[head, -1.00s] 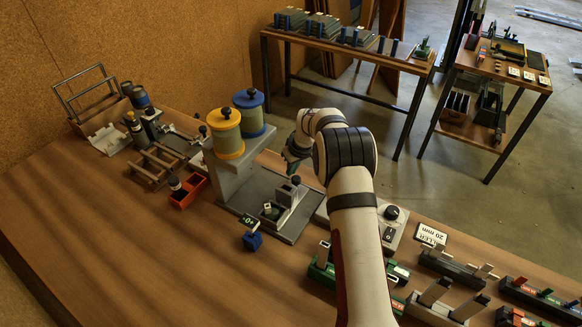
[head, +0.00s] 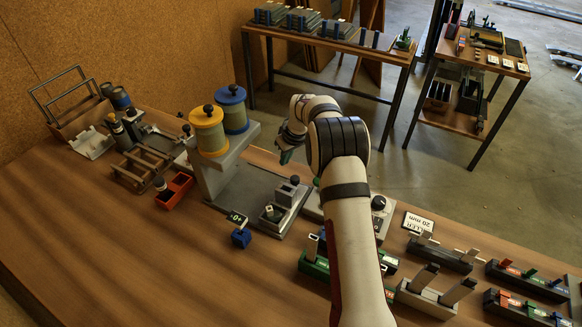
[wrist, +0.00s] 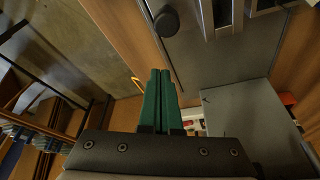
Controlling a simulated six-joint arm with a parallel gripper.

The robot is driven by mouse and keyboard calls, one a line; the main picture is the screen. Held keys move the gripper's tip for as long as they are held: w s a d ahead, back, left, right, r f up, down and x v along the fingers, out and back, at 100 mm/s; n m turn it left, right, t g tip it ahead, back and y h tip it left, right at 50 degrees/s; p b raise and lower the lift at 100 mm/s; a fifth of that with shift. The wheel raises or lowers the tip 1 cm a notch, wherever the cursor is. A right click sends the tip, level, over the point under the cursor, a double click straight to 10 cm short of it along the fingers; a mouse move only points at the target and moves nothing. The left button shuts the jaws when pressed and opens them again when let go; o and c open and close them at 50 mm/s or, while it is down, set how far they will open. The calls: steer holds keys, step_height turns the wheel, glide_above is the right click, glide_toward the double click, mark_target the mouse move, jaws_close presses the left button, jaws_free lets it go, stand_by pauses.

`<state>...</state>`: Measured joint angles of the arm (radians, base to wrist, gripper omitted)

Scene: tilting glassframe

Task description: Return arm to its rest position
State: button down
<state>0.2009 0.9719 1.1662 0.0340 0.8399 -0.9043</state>
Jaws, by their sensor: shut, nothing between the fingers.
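My arm reaches up from the bottom of the head view and bends left at the elbow. My gripper (head: 286,154) hangs beside the grey machine stand (head: 222,171), to its right and above its grey base plate. In the wrist view the two green fingers of my gripper (wrist: 161,78) lie together with nothing between them.
The stand carries a yellow canister (head: 207,130) and a blue canister (head: 231,108). Red bins (head: 174,190), a small blue block (head: 241,237) and several gauge holders stand on the wooden bench (head: 130,260). The bench's left-front area is clear.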

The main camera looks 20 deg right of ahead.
steer(key=a+v, duration=0.1)
steer(key=v, duration=0.7)
steer(key=s+a+r+m+g, duration=0.1)
steer(key=s+a+r+m, duration=0.2)
steer(key=s, duration=0.4)
steer(key=s+a+r, duration=0.2)
steer(key=s+r, duration=0.4)
steer(key=s+a+m+g, duration=0.1)
steer(key=s+a+m, duration=0.2)
steer(key=s, duration=1.1)
steer(key=s+a+f+m+g, duration=0.1)
steer(key=s+a+m, duration=0.2)
steer(key=s, duration=1.2)
steer(key=shift+s+f+g+y, duration=0.25)
steer(key=shift+g+y, duration=0.05)
steer(key=shift+g, duration=0.1)
